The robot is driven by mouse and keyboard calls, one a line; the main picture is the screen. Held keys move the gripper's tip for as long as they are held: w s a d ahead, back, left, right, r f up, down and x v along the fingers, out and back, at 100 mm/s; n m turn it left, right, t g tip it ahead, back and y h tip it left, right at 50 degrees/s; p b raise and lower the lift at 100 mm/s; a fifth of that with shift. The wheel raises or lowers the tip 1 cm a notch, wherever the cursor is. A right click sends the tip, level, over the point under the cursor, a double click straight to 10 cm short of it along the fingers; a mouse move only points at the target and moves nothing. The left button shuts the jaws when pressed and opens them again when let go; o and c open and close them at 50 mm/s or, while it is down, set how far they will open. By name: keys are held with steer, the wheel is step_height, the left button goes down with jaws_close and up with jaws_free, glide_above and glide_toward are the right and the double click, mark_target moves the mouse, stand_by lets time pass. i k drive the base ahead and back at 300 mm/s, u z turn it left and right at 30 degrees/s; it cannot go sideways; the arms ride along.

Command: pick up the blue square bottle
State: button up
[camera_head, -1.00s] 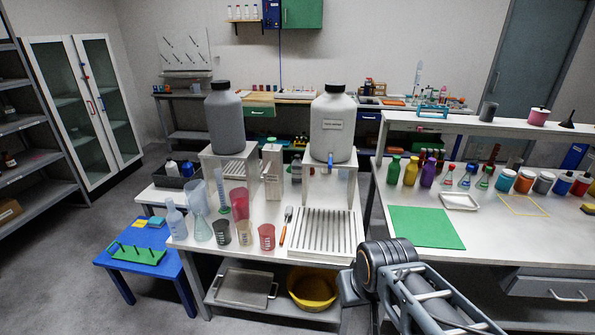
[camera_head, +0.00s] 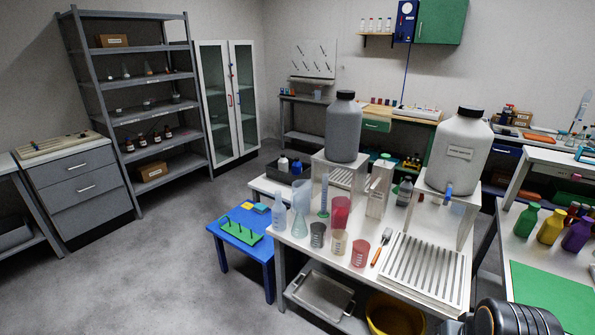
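I cannot make out for certain a blue square bottle. A small blue bottle (camera_head: 297,167) stands beside a white one in a dark crate on the low bench at the back. It is too small to tell whether it is square. On the right bench stand a green bottle (camera_head: 525,220), a yellow bottle (camera_head: 550,227) and a purple bottle (camera_head: 577,234), partly cut off by the picture's edge. Only a dark piece of my arm shows at the lower right corner. My gripper is not in view.
A blue stool (camera_head: 229,228) stands left of the middle bench, which holds glassware, a ribbed drying tray (camera_head: 425,268) and two large jugs on stands. A grey shelf rack (camera_head: 150,120) and drawer cabinet (camera_head: 80,185) stand at left. The floor (camera_head: 140,270) at left is clear.

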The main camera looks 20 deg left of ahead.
mark_target(296, 165)
steer(key=u, duration=2.05)
steer(key=i, duration=6.65)
steer(key=z, duration=2.7)
steer(key=i, duration=0.55)
steer(key=u, duration=0.05)
